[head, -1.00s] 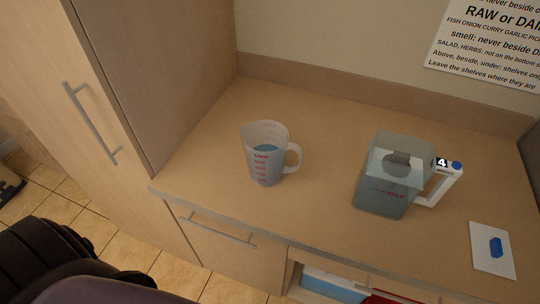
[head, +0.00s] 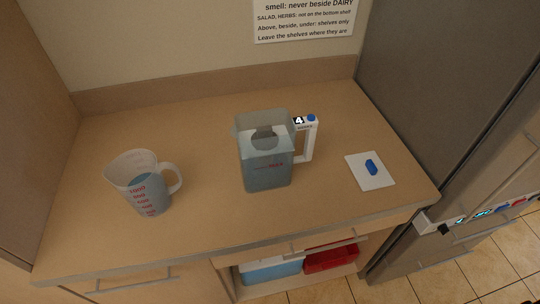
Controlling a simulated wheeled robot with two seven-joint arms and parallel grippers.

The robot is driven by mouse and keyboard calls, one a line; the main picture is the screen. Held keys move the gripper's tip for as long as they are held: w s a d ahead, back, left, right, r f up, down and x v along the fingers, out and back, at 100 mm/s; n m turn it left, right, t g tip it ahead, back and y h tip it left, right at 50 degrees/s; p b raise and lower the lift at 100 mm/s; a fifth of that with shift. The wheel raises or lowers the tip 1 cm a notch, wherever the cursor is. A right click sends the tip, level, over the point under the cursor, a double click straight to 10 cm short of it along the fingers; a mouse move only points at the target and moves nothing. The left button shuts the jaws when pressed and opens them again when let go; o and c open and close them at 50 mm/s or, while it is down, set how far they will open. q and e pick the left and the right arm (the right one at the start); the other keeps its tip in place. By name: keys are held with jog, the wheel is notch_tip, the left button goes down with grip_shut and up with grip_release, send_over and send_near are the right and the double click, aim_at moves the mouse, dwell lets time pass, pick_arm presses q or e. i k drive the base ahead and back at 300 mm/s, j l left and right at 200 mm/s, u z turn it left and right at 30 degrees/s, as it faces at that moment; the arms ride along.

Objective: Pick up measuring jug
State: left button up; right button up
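The measuring jug (head: 146,192) is a clear cup with red markings and a handle on its right side. It stands upright on the left part of the wooden counter and holds some bluish liquid. Neither of my grippers shows in the head view now, so nothing is seen touching the jug.
A square filter pitcher (head: 266,160) with a white handle tagged 4 stands mid-counter. A white card (head: 360,183) with a blue piece (head: 371,167) lies to its right. A grey fridge (head: 440,80) borders the right. Blue (head: 270,270) and red (head: 331,258) bins sit below. Counter around the jug is clear.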

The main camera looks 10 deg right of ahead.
aim_at(137, 174)
jog(key=l+u, duration=0.4)
jog(key=l, duration=0.15)
jog(key=k+l+u, duration=0.1)
jog(key=l+u, duration=0.35)
jog(key=k+l+u, duration=0.2)
jog(key=l+u, duration=0.2)
jog(key=l, duration=0.25)
